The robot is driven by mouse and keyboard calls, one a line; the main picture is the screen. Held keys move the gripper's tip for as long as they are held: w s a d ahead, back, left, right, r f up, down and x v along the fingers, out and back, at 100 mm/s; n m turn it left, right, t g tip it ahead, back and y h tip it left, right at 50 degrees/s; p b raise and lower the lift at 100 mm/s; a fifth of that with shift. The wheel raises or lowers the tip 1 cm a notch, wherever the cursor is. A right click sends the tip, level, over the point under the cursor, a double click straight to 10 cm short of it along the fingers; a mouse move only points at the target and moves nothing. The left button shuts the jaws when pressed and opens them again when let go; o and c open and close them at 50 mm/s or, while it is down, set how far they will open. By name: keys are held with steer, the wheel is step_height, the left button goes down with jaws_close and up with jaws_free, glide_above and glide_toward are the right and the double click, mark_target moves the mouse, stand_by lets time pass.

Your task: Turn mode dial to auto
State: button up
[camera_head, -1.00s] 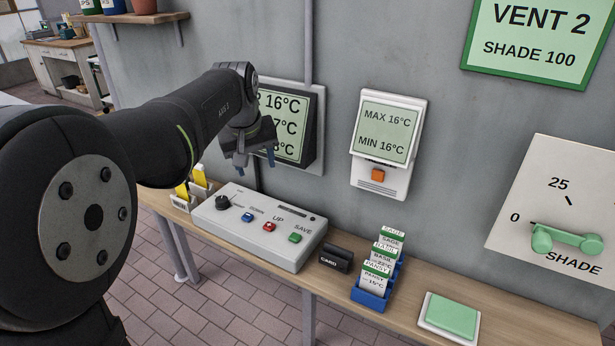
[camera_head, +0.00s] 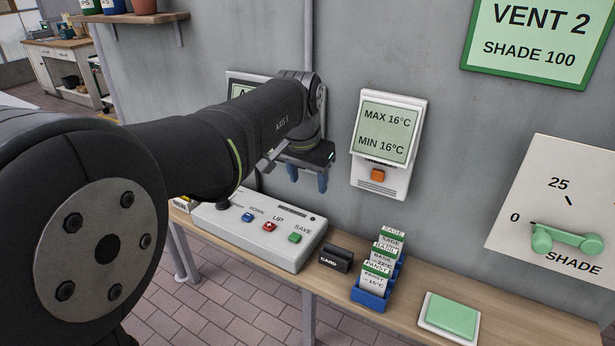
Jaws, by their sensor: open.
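The pale control box (camera_head: 270,250) sits on the wooden shelf against the wall. It carries a blue DOWN button (camera_head: 247,217), a red UP button (camera_head: 269,226) and a green SAVE button (camera_head: 295,237). The black dial (camera_head: 222,205) at the box's left end is mostly hidden behind my arm, so its setting cannot be read. My gripper (camera_head: 308,180) is open and empty, with its blue fingers pointing down. It appears above the right part of the box, apart from it and to the right of the dial.
A wall display (camera_head: 238,82) is mostly covered by my arm. A MAX/MIN unit (camera_head: 385,140) with an orange button hangs right of my gripper. A black card holder (camera_head: 335,259), a blue label rack (camera_head: 372,298) and a green pad (camera_head: 452,315) stand right of the box.

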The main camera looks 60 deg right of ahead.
steer(key=w+a+r+n+h, duration=0.15)
steer(key=w+a, duration=0.25)
steer(key=w, duration=0.8)
steer(key=w+a+n, duration=0.2)
steer(key=w+a, duration=0.2)
steer(key=w, duration=0.9)
steer(key=shift+t, duration=0.3)
steer(key=x, duration=1.7)
steer(key=shift+a+f, duration=0.1)
steer(key=shift+f, duration=0.15)
steer(key=c, duration=1)
